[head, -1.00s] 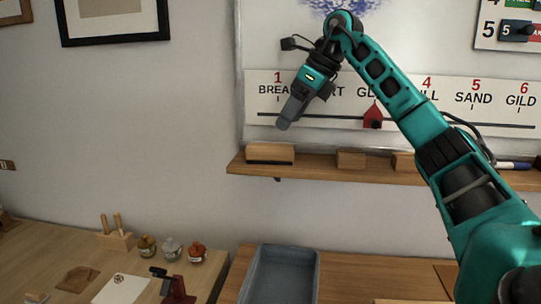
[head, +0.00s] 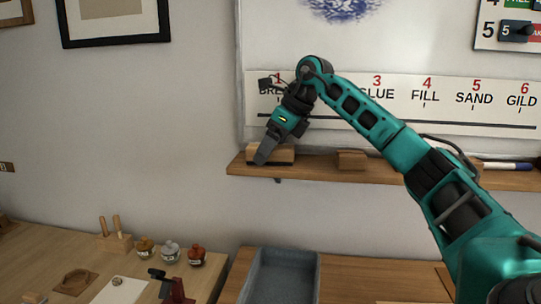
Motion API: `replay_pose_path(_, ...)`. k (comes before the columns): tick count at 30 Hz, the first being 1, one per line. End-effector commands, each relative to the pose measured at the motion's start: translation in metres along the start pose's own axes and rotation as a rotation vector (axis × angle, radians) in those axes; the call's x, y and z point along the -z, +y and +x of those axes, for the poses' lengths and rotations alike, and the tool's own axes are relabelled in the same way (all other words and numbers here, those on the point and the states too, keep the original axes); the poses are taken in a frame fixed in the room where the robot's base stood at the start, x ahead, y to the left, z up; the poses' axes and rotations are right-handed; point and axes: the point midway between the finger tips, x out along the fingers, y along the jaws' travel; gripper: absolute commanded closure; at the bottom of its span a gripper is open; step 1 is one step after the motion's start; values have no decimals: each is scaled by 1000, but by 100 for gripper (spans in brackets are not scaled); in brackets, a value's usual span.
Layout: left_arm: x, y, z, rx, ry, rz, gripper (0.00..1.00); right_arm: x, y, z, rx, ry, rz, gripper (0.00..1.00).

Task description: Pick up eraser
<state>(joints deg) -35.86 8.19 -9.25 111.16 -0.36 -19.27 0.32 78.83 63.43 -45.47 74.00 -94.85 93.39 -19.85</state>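A wooden block that looks like the eraser (head: 285,154) lies at the left end of the wooden shelf below the whiteboard. It has a light wood body and a darker lower edge. My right gripper (head: 261,160) points down and left in front of the block and hides its middle. The fingers appear as one dark grey shape from this side, so I cannot tell their opening or whether they touch the block. My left gripper is not in view.
The shelf (head: 320,169) also holds a smaller wooden block (head: 351,160) and a marker (head: 505,166). Below stand a grey tray (head: 312,275), several small jars (head: 170,251) and a red tool (head: 177,291).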

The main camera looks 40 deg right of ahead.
Motion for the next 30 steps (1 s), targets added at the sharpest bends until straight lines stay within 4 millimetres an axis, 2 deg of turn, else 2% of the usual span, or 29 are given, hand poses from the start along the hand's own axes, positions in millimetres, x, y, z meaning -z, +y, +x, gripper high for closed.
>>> replay_pose_path(2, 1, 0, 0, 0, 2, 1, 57, 0, 0, 0, 0, 0, 0, 29)
replay_pose_path(16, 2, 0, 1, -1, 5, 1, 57, 0, 0, 0, 0, 0, 0, 74)
replay_pose_path(25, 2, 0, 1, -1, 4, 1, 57, -1, 1, -2, 0, -1, -1, 75)
replay_pose_path(30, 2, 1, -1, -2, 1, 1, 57, -8, 4, -14, 1, -4, -1, 75)
